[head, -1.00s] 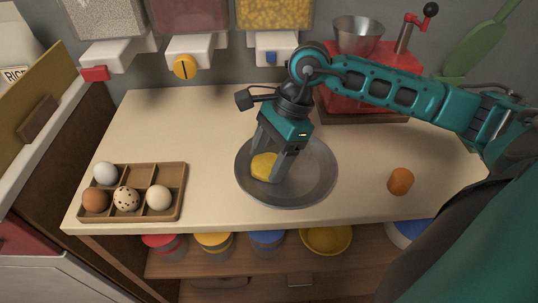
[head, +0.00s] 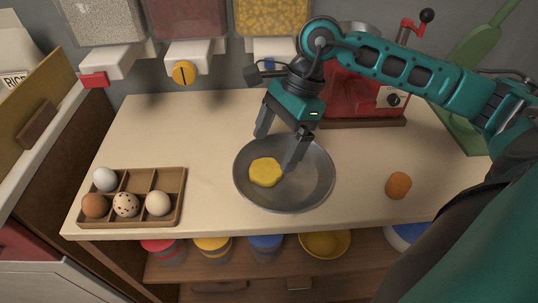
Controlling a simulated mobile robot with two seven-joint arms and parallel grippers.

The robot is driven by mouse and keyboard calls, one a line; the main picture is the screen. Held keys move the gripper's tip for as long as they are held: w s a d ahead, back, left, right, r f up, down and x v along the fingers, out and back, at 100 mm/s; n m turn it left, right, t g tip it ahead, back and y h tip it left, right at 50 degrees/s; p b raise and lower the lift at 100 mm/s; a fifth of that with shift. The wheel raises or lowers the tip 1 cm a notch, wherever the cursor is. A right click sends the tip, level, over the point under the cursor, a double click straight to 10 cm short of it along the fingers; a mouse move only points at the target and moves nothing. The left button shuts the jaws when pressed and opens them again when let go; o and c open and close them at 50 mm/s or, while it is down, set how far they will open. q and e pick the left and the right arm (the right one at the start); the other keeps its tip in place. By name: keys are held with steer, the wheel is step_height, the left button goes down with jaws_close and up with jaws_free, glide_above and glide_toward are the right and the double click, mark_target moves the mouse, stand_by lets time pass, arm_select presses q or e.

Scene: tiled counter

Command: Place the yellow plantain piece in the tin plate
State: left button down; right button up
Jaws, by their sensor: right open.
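The yellow plantain piece (head: 265,172) lies in the tin plate (head: 318,185), left of the plate's middle. The round grey plate rests on the counter near its front edge. My right gripper (head: 279,150) is open and empty, above the far side of the plate. Its fingers are spread wide, apart from the plantain piece, with one finger over the plate's inside and the other near its far left rim. My left gripper is not in view.
A wooden egg tray (head: 172,205) with several eggs sits at the front left. An orange-brown piece (head: 398,185) stands right of the plate. A red machine (head: 355,95) and a green board (head: 470,120) are at the back right. Dispensers hang at the back.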

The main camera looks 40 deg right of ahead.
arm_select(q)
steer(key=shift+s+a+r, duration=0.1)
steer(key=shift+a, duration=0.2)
arm_select(e)
steer(key=v, duration=0.7)
